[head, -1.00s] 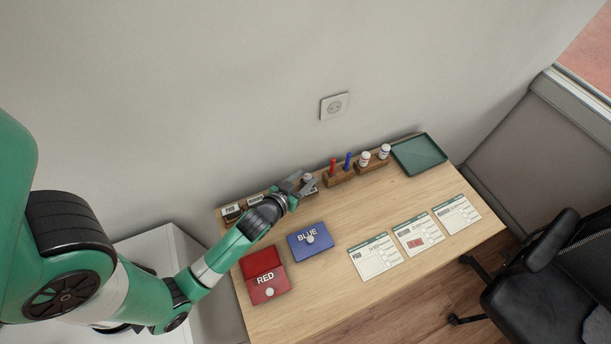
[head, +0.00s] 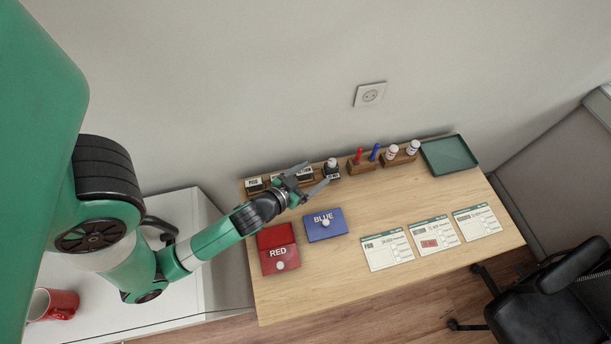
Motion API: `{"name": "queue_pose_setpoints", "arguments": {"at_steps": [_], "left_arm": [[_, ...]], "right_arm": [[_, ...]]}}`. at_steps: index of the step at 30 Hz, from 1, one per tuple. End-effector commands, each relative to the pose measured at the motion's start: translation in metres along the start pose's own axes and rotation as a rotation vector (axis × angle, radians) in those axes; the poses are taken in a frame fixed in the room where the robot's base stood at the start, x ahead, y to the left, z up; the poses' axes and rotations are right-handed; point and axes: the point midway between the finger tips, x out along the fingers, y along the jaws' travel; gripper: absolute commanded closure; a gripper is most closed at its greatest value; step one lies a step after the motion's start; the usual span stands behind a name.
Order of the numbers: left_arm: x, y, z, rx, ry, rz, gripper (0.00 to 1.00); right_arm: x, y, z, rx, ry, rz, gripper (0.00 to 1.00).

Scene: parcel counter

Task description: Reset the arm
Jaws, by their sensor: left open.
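My left arm comes in from the left side of the head view. My left gripper (head: 314,180) is open, with its two fingers spread apart and nothing seen between them. It is over the back left part of the wooden table (head: 345,275), by the row of stamps (head: 255,185) and above the blue pad (head: 325,225). The gripper and wrist hide part of the stamp rack. A stamp with a round light top (head: 332,163) stands just beyond the fingers. My right gripper is not in view.
A red pad (head: 278,250) lies left of the blue one. Three printed forms (head: 387,250) lie at the front right. A holder with red and blue markers (head: 365,158), small bottles (head: 392,152) and a green tray (head: 448,155) line the back. A red mug (head: 62,304) and a black chair (head: 555,295) flank the table.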

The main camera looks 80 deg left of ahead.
Motion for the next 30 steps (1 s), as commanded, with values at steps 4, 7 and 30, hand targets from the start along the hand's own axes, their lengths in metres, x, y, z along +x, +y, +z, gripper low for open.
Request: {"name": "queue_pose_setpoints", "arguments": {"at_steps": [4, 7, 30], "left_arm": [[-0.025, 0.001, 0.001, 0.002, -0.001, 0.003, 0.15], [-0.033, 0.0, 0.0, 0.001, 0.0, 0.001, 0.15], [0.0, 0.091, -0.173, -0.122, 0.369, 0.191, 0.15]], "right_arm": [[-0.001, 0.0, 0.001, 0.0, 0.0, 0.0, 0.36], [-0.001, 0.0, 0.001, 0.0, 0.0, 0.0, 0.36], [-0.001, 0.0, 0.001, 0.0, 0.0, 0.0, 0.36]]}}
